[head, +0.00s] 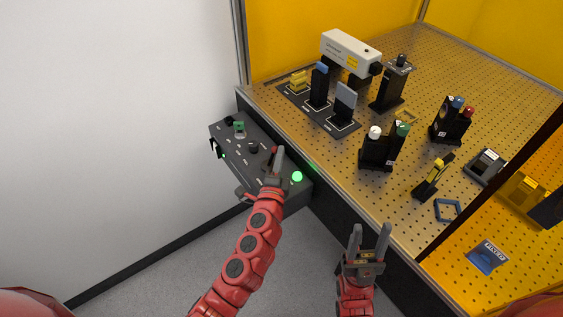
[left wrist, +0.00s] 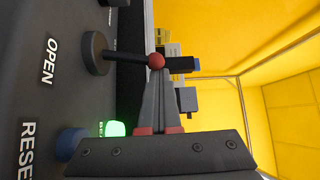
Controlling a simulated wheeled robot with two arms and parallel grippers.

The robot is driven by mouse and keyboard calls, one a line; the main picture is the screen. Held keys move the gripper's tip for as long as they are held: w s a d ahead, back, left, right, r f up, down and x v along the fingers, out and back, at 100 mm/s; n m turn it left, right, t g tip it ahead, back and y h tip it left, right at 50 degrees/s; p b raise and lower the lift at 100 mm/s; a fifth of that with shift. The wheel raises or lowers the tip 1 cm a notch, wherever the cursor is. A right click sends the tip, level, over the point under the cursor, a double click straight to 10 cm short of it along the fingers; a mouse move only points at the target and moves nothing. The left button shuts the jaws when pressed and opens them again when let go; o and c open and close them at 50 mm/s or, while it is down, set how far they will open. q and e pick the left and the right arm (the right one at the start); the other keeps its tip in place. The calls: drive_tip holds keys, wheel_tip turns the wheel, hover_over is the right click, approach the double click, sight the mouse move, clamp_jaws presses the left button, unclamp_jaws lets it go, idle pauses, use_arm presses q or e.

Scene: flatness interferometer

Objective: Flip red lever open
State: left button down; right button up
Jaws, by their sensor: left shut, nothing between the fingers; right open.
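The red lever shows in the left wrist view as a red ball (left wrist: 156,60) on a dark shaft, which stands out from a round grey base (left wrist: 95,53) beside the word OPEN. In the head view its red tip (head: 274,150) is small, on the dark control box (head: 222,143). My left gripper (head: 280,152) is shut and empty over the box. In the left wrist view its fingertips (left wrist: 159,80) are right at the red ball; I cannot tell whether they touch it. My right gripper (head: 372,228) is open and empty in front of the bench.
A lit green button (head: 297,176) is on the box near my left gripper; a blue button (left wrist: 72,143) shows beside it in the wrist view. The perforated bench (head: 300,142) with several optical parts borders the box on the right. A white wall (head: 120,110) stands left.

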sight(271, 161)
use_arm(q)
drive_tip(key=shift+s+a+f+n+t+b, duration=0.15)
drive_tip(key=shift+s+a+n+t+b, duration=0.25)
drive_tip(key=shift+b, duration=1.6)
drive_tip(key=shift+a+b, duration=0.1)
drive_tip(key=shift+b, duration=0.65)
drive_tip(key=shift+s+a+n+b, duration=0.1)
drive_tip(key=shift+a+n+b, duration=0.2)
drive_tip(key=shift+b, duration=0.35)
drive_tip(key=shift+s+a+n+t+b, duration=0.2)
drive_tip(key=shift+n+t+b, duration=0.35)
drive_tip(key=shift+b, duration=0.35)
drive_tip(key=shift+s+a+b, duration=0.25)
drive_tip(key=shift+a+b, duration=0.05)
drive_tip(key=shift+b, duration=0.6)
drive_tip(key=shift+s+a+b, duration=0.2)
drive_tip(key=shift+a+b, duration=0.15)
drive_tip(key=shift+b, duration=0.1)
drive_tip(key=shift+r, duration=0.25)
drive_tip(key=v, duration=1.7)
drive_tip(key=shift+s, duration=0.25)
drive_tip(key=shift+d+f, duration=0.1)
